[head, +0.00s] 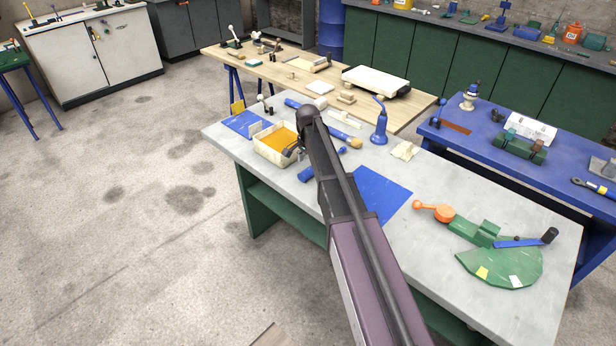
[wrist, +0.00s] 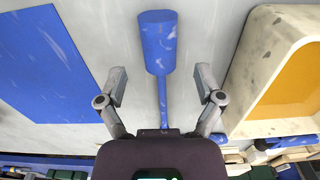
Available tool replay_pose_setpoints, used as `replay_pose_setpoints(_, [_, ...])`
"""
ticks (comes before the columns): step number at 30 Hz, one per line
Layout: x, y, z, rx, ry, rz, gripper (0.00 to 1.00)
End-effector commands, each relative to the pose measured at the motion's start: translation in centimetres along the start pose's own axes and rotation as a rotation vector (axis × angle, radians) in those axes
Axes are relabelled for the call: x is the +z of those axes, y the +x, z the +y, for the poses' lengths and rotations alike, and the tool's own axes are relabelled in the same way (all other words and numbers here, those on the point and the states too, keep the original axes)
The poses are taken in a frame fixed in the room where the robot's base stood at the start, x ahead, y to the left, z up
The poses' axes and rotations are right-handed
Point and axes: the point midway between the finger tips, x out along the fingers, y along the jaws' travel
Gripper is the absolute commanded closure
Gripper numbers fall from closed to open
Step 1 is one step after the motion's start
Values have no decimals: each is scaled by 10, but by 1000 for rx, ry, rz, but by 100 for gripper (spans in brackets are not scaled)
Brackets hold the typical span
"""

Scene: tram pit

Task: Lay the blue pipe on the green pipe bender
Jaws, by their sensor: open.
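A blue piece (wrist: 158,45) with a thick cylindrical end and a thin straight rod lies on the grey bench top (wrist: 108,22); it is probably the blue pipe. In the head view its thick end (head: 306,174) lies near the front edge, and my arm hides part of the rest. My gripper (wrist: 161,80) is open, its fingers on either side of the thin rod, apart from it. My gripper also shows in the head view (head: 301,148). The green pipe bender (head: 497,266) lies at the bench's right end, with an orange handle and a blue lever with a black grip.
A cream tray (head: 259,152) with orange contents stands left of my gripper. A blue mat (head: 384,193) lies right of it. A brush (head: 348,139), a blue oil can (head: 379,126) and a cloth (head: 405,151) lie behind. The bench between mat and bender is mostly clear.

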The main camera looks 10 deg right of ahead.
Motion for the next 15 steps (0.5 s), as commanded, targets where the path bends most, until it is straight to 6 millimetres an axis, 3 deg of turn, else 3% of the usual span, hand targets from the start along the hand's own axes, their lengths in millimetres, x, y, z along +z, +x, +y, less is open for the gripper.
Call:
replay_pose_setpoints(6, [3, 22, 0, 0, 0, 0, 14])
replay_pose_setpoints(15, [2, 38, 0, 0, 0, 0, 14])
